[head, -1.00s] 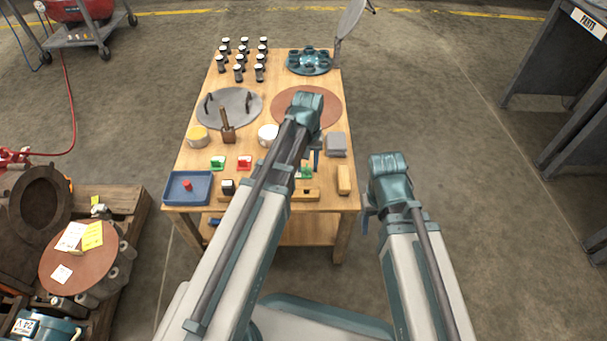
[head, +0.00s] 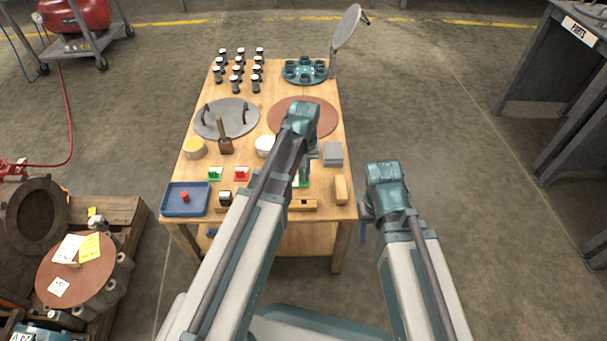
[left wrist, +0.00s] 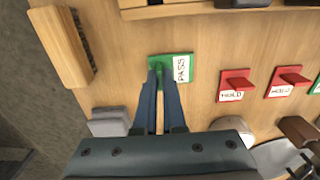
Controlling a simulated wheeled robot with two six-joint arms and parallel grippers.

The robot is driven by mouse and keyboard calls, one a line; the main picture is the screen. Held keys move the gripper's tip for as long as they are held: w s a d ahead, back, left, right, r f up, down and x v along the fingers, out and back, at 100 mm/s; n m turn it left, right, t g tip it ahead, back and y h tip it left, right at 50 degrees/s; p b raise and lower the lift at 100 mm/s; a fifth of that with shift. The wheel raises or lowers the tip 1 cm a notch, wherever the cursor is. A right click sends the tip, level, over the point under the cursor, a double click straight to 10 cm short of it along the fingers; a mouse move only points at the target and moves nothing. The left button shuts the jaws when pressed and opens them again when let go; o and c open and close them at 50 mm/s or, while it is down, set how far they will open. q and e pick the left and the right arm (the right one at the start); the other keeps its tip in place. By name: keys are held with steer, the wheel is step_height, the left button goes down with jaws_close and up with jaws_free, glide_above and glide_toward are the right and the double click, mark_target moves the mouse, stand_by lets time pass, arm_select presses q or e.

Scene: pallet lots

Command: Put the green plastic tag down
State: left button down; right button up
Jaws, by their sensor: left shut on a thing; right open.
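The green plastic tag (left wrist: 157,62) has a white label reading PASS in the left wrist view. My left gripper (left wrist: 160,78) is shut on its upright green part. The tag is at or just above the wooden table top (left wrist: 120,40); I cannot tell whether it touches. In the head view the tag (head: 304,182) shows partly beside my left arm, and my left gripper (head: 308,168) is mostly hidden by that arm. My right gripper (head: 364,208) is open, off the table's right edge and partly hidden by its own arm.
Red HOLD tags (left wrist: 233,86) stand to the right in the left wrist view. Another green tag (head: 215,174) stands farther left in the head view. A wooden brush (head: 340,189), a grey block (head: 332,154) and a wooden block (head: 303,205) are close by.

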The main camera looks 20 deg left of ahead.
step_height(320, 180, up, 10)
steer(key=p, duration=0.9)
steer(key=shift+f, duration=0.25)
